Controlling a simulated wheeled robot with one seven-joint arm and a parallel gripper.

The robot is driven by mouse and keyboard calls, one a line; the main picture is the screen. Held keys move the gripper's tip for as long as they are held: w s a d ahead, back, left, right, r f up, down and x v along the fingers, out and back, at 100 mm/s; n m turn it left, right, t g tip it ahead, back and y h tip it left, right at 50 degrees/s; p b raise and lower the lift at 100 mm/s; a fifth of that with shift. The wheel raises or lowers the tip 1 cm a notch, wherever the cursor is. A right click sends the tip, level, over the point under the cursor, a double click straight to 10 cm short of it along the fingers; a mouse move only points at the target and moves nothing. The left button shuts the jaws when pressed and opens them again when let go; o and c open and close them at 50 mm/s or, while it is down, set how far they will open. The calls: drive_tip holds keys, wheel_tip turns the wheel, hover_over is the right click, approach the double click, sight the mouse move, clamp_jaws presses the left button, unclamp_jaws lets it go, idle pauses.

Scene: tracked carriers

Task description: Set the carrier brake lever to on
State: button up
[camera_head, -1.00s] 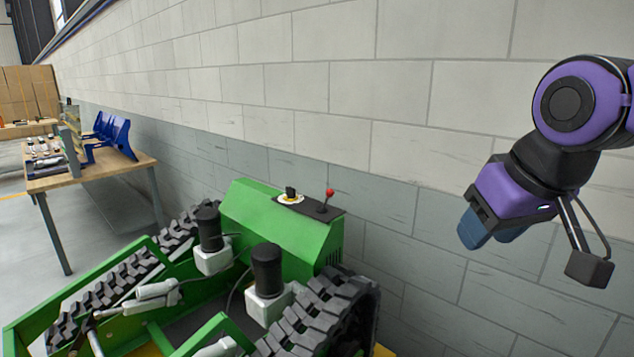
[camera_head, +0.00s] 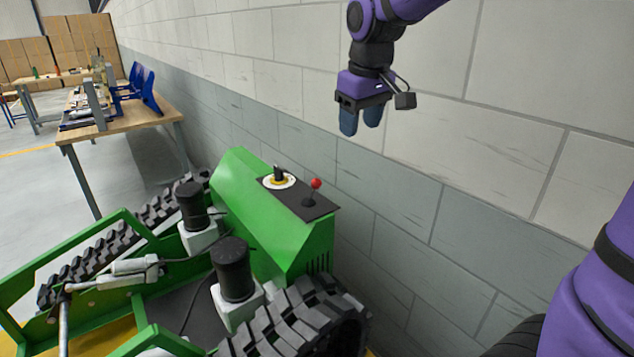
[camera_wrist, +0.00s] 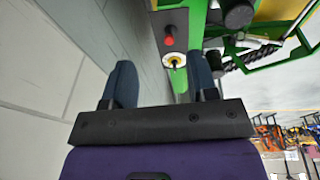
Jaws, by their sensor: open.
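The green tracked carrier (camera_head: 262,222) stands against the wall, with a black panel (camera_head: 318,206) on its sloped housing. A lever with a red ball knob (camera_head: 316,183) stands on the panel's near right part. A black rotary switch on a white and yellow disc (camera_head: 279,180) is beside it. My gripper (camera_head: 361,122) is above and to the right of the lever, fingers pointing down, apart and empty. In the wrist view, the red knob (camera_wrist: 169,41) and the disc (camera_wrist: 175,60) show beyond and between the two blue fingers (camera_wrist: 161,85). The lever's shaft is mostly hidden there.
The block wall (camera_head: 450,130) runs close behind the carrier and my gripper. Black cylinders (camera_head: 233,269) rise from the carrier's deck, beside a black track (camera_head: 305,318). A workbench (camera_head: 125,120) with blue parts stands at the back left. The air above the panel is clear.

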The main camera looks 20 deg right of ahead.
sight(317, 180)
drive_tip(key=w+a+f+n, duration=0.1)
drive_tip(key=w+f, duration=0.2)
drive_tip(key=w, duration=0.1)
drive_tip(key=w+a+f+g, duration=0.1)
drive_tip(key=w+a+f, duration=0.1)
drive_tip(key=w+f, duration=0.2)
drive_tip(key=w+a+f+n, duration=0.1)
drive_tip(key=w+f, duration=0.2)
drive_tip(key=w, duration=0.3)
drive_tip(key=shift+a+f+n+g+h, duration=0.25)
drive_tip(key=shift+n+g+h, duration=0.05)
drive_tip(key=shift+g+h, duration=0.1)
drive_tip(key=f, duration=0.6)
drive_tip(key=d+f, duration=0.1)
drive_tip(key=f, duration=0.2)
drive_tip(key=shift+w+f, duration=0.25)
drive_tip(key=shift+f, duration=0.15)
clamp_jaws()
